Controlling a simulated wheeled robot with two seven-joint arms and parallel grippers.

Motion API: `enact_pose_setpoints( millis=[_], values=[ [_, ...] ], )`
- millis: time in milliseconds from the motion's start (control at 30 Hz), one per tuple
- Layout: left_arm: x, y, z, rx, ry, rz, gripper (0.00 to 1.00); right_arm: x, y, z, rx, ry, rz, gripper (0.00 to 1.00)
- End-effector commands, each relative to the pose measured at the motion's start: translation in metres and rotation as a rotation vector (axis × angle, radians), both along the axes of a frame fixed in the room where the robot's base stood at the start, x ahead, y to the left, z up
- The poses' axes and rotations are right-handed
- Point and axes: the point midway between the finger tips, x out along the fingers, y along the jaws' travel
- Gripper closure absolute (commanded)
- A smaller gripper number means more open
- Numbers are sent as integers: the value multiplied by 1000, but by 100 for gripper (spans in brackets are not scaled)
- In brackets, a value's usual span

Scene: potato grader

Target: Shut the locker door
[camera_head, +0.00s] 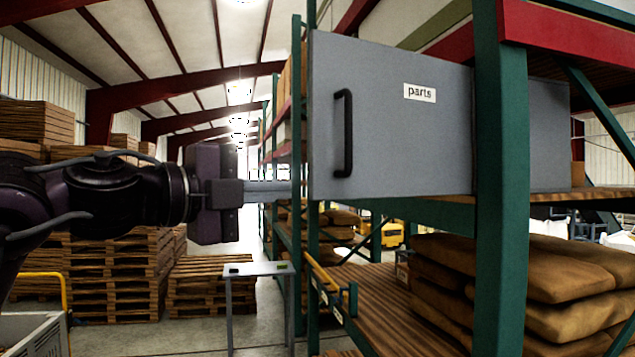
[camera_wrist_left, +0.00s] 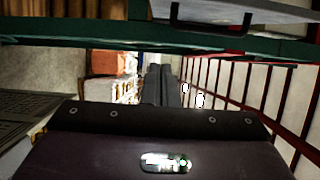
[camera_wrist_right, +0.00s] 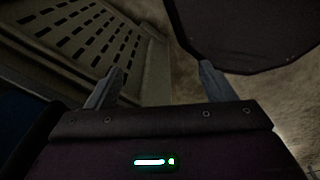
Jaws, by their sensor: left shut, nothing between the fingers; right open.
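The grey locker door (camera_head: 390,130) carries a "parts" label and a black upright handle (camera_head: 343,133) near its left edge. It covers a rack post at its left, so it appears to stand out from the rack, open; its exact angle is unclear. More of the grey locker (camera_head: 550,135) shows right of the near green post. My left gripper (camera_head: 290,190) is shut and empty, its fingertips close to the door's left edge; contact cannot be told. The handle also shows in the left wrist view (camera_wrist_left: 215,28). My right gripper (camera_wrist_right: 160,85) is open and empty, low above the floor.
The green post (camera_head: 500,200) hides the door's right side. Brown sacks (camera_head: 540,280) lie on the shelf below. A small grey stand (camera_head: 258,269) is below my left gripper, with pallets (camera_head: 115,270) behind. A slotted crate (camera_wrist_right: 95,45) is beside my right gripper.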

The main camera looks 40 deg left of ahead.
Motion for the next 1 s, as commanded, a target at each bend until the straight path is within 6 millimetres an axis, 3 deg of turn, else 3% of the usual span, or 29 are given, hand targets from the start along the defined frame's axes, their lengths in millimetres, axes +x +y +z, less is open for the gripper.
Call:
enact_pose_setpoints(
  millis=[167,433,667,800,1000],
  values=[
    [9,-5,4,12,3,5,100,0,3,12,4,0,-2,24],
    [58,-18,9,9,3,2,100,8,29,56,37,-12,-1,24],
    [94,-29,8,8,2,2,100,6,19,88,25,-10,1,24],
    [105,-7,0,5,1,6,100,2,11,79,14,-3,-1,24],
    [112,6,2,9,-1,4,100,1,7,83,9,-2,-2,24]
  ],
)
